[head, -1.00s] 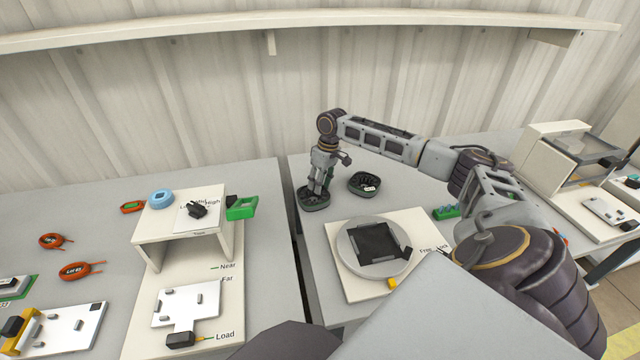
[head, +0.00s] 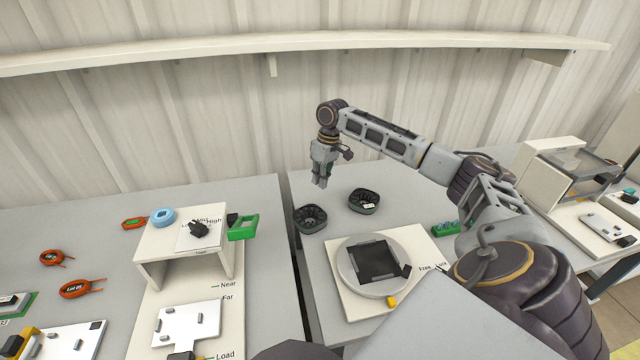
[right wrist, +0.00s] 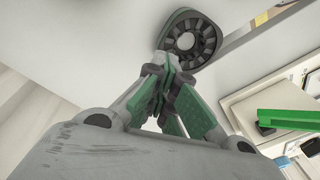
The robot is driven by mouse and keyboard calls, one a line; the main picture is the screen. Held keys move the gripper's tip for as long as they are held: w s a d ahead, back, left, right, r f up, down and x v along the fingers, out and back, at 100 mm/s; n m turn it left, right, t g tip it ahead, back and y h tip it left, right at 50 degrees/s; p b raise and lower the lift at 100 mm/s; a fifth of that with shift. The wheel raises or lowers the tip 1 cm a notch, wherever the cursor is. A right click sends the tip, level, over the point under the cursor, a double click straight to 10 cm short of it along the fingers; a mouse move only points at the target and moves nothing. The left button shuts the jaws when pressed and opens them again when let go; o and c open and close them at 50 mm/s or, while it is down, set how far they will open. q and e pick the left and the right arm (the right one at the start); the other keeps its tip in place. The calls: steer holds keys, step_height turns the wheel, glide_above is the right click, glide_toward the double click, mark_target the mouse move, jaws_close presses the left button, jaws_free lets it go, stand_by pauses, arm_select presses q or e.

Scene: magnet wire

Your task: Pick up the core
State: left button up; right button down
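Two dark round cores with toothed insides lie on the right-hand grey table, the left core (head: 310,219) near the table's left edge and the right core (head: 363,201) just beyond it, with a small white label. My right gripper (head: 320,184) hangs above and slightly behind the left core, pointing down and apart from it. In the right wrist view the fingers (right wrist: 168,75) have come together, with green pads and nothing clearly held between them. One core also shows in the right wrist view (right wrist: 190,38), past the fingertips. My left gripper is not in view.
A round grey turntable (head: 373,265) with a dark square plate sits on a cream board in front. A green block (head: 446,229) stands right of it. A white stand (head: 188,238) and several orange items are on the left table. A shelf (head: 300,50) runs along the wall.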

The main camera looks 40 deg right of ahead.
steer(key=c, duration=2.2)
jaws_free()
steer(key=o, duration=1.8)
steer(key=shift+c, duration=0.2)
steer(key=shift+r, duration=0.2)
step_height(320, 180, up, 12)
steer(key=d, duration=0.2)
steer(key=shift+s+f, duration=0.25)
steer(key=shift+s, duration=0.2)
steer(key=o, duration=0.3)
steer(key=shift+o, duration=0.7)
steer(key=shift+s, duration=0.1)
